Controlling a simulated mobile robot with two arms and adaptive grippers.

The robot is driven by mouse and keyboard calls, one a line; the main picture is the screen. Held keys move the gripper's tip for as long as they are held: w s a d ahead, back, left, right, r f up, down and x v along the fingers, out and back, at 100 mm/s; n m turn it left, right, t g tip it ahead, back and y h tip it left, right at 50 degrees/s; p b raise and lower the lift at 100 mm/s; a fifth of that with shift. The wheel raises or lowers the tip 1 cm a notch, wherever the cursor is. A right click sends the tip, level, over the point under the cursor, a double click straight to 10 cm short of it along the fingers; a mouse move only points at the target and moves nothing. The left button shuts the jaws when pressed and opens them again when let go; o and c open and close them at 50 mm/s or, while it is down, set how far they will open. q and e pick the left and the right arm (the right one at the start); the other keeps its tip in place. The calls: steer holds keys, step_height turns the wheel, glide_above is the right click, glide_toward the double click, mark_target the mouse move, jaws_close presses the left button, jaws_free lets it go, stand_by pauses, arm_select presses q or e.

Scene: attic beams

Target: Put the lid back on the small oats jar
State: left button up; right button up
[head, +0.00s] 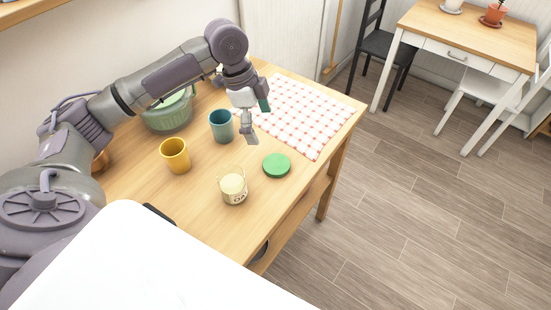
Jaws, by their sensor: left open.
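The small oats jar (233,188) stands upright and uncovered on the wooden table, with pale contents and a label that reads partly as oats. The green round lid (277,165) lies flat on the table to the right of the jar and a little behind it, apart from it. My left gripper (256,121) hangs above the table, behind the lid and beside the teal cup. It is open, with nothing seen between its fingers. My right gripper is not in view.
A teal cup (221,126) and a yellow cup (175,156) stand left of the gripper. A red-checked cloth (301,114) covers the table's far right. Bare wood (205,207) surrounds the jar.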

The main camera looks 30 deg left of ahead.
arm_select(q)
steer(key=f, duration=0.1)
glide_above(276, 163)
steer(key=a, duration=0.2)
steer(key=f, duration=0.4)
steer(key=f+p, duration=0.1)
steer(key=f, duration=0.2)
steer(key=shift+s+d, duration=0.25)
steer(key=shift+s, duration=0.15)
steer(key=shift+f, duration=0.35)
steer(key=shift+d+f, duration=0.15)
steer(key=shift+f, duration=0.15)
steer(key=p+x, duration=0.1)
steer(key=x, duration=0.3)
steer(key=shift+w+f, duration=0.15)
steer(key=shift+f, duration=0.1)
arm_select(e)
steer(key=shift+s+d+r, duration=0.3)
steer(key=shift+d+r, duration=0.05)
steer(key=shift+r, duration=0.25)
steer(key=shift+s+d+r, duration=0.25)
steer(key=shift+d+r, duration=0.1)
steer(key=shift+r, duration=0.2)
arm_select(q)
steer(key=c, duration=0.7)
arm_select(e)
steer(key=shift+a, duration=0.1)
